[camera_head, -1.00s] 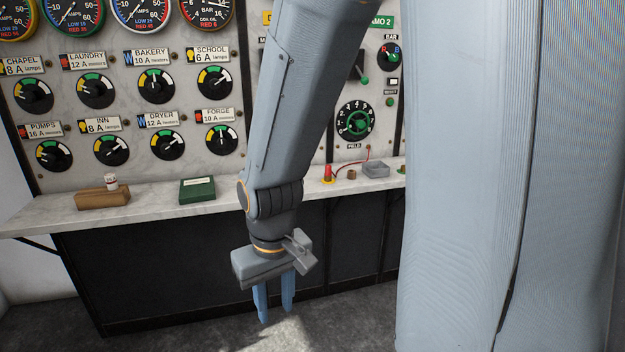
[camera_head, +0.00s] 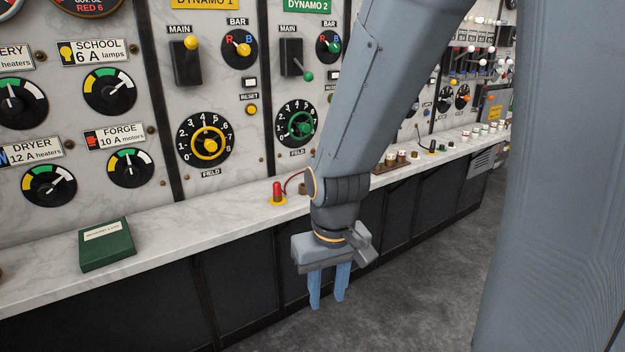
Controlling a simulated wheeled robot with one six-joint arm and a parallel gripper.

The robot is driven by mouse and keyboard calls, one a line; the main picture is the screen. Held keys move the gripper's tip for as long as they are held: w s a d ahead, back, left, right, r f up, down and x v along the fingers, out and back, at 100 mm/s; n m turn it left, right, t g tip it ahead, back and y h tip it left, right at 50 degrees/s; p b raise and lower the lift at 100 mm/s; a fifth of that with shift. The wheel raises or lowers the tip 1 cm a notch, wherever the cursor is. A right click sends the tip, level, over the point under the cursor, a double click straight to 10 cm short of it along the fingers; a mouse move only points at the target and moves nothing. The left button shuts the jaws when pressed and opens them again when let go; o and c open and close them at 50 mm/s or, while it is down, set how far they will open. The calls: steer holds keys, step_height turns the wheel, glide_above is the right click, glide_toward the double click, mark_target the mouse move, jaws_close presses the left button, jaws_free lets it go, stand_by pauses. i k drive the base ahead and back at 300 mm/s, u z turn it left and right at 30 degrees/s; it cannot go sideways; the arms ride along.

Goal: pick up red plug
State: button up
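The red plug (camera_head: 277,189) stands upright in a yellow ring-shaped base on the marble shelf, below the Dynamo 1 and Dynamo 2 panels. A thin red cord runs from near it toward the right and passes behind my arm. My gripper (camera_head: 328,304) hangs pointing down in front of the shelf's front edge, to the right of the plug and nearer to me. Its two blue fingers are apart with nothing between them. The gripper does not touch the plug. My arm hides part of the shelf to the right of the plug.
A dark green box (camera_head: 107,244) lies on the marble shelf (camera_head: 190,236) at the left. Dials and switches cover the upright panel behind. Several small pegs stand in a brown holder (camera_head: 397,160) further right. Dark cabinets fill the space under the shelf; the floor in front is clear.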

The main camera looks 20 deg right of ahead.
mark_target(277, 190)
steer(key=z, duration=0.2)
steer(key=i, duration=0.6)
steer(key=u, duration=0.5)
steer(key=i, duration=0.7)
steer(key=u, duration=0.6)
